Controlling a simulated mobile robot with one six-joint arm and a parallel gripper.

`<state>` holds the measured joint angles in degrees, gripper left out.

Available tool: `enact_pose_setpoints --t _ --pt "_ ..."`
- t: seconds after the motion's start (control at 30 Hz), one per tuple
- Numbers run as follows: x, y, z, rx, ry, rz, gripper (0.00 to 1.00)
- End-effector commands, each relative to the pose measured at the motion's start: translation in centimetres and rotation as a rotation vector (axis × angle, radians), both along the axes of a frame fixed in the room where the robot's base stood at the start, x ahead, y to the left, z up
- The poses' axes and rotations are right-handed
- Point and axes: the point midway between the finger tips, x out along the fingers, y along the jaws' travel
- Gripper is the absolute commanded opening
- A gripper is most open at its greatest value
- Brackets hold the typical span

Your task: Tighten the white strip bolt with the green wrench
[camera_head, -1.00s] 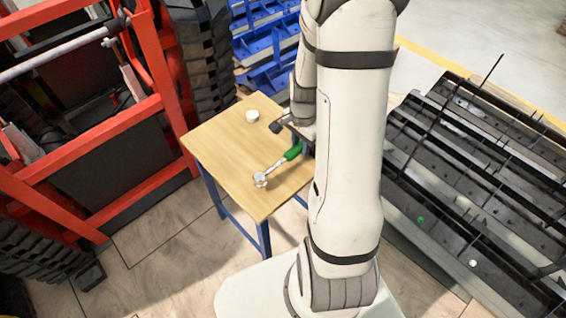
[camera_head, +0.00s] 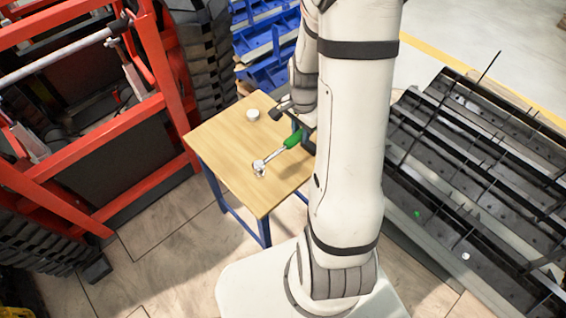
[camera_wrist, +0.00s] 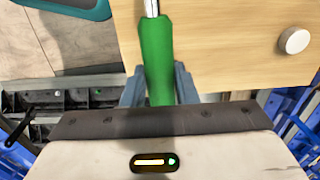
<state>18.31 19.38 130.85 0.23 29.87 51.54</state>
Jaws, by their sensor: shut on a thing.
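The green wrench (camera_head: 293,139) has a green handle and a silver shaft and head. My gripper (camera_wrist: 158,88) is shut on its green handle, which also shows in the wrist view (camera_wrist: 157,50). The silver head points away from my arm, over the wooden table, and appears slightly above its top. In the head view my gripper (camera_head: 306,130) is partly hidden by my arm. A small white dot (camera_head: 466,256), apparently the white strip bolt, is on the dark ribbed structure at the right. A green dot (camera_head: 417,213) lies farther up the same structure.
The wooden table (camera_head: 222,145) has blue legs and carries a white round piece (camera_head: 253,114), also in the wrist view (camera_wrist: 294,40). A red frame (camera_head: 160,90) stands close on the left. Blue racks (camera_head: 265,45) are behind. Tiled floor is free in front.

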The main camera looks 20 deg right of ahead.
Motion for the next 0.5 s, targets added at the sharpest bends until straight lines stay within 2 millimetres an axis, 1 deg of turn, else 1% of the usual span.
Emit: enact_pose_setpoints --t 0.17,0.5 --pt "0.1 0.0 2.1 -0.001 -0.003 0.0 0.0" --pt "0.1 0.0 7.3 -0.001 -0.003 0.001 0.0"
